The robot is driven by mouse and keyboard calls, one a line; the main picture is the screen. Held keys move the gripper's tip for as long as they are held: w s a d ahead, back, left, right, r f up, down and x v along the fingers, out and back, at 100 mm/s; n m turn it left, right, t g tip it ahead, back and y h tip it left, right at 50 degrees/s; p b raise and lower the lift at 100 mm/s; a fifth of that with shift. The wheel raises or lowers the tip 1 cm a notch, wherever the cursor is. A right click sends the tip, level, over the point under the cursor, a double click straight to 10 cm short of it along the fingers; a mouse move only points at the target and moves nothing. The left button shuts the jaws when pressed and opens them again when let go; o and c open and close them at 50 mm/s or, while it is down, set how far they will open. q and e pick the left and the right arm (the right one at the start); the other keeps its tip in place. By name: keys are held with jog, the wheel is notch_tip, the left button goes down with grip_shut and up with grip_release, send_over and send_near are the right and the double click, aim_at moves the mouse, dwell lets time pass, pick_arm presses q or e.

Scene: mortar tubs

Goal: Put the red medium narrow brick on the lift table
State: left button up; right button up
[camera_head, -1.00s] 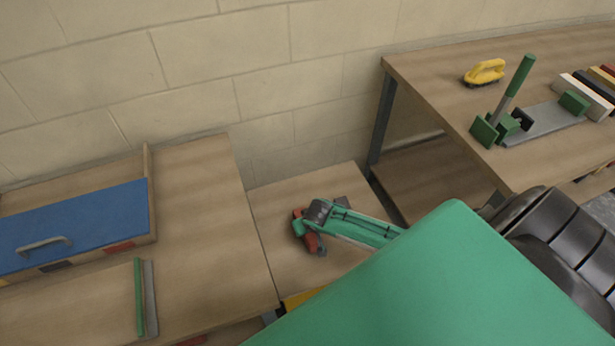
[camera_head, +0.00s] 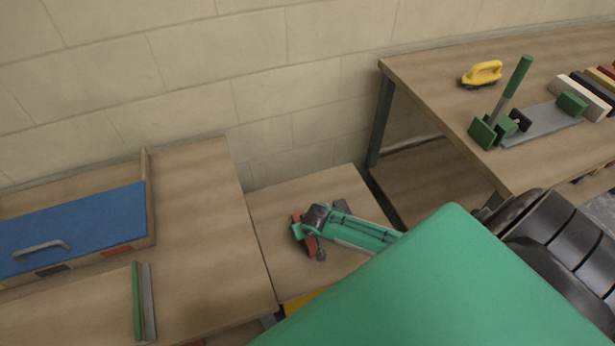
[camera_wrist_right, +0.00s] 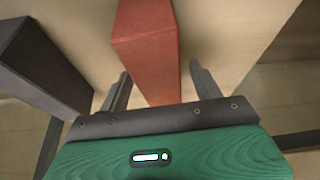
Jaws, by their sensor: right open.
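A red brick (camera_wrist_right: 148,50) lies on a low wooden top (camera_head: 275,215) with a yellow part under its front edge. This top looks like the lift table. My right gripper (camera_head: 308,243) is over the brick in the head view and hides much of it; a bit of red (camera_head: 311,246) shows beside the fingers. In the right wrist view, my right gripper (camera_wrist_right: 161,88) is open, and the brick's near end is between its two fingers with gaps. My left gripper is in neither view.
A dark brick (camera_wrist_right: 38,65) lies close beside the red one. A wooden table with a blue-lidded box (camera_head: 75,228) and a green-and-grey strip (camera_head: 143,300) stands left. A higher table (camera_head: 440,85) at right holds a yellow-handled brush (camera_head: 482,73), a green-handled tool (camera_head: 515,80) and several bricks.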

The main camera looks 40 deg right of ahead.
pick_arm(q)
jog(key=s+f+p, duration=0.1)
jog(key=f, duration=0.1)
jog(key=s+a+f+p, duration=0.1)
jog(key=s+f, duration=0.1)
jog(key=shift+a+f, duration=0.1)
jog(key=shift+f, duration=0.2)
pick_arm(e)
jog(key=d+v, duration=0.1)
jog(key=v, duration=1.2)
jog(key=shift+a+r, duration=0.45)
jog(key=shift+a, duration=0.05)
jog(key=shift+s, duration=0.1)
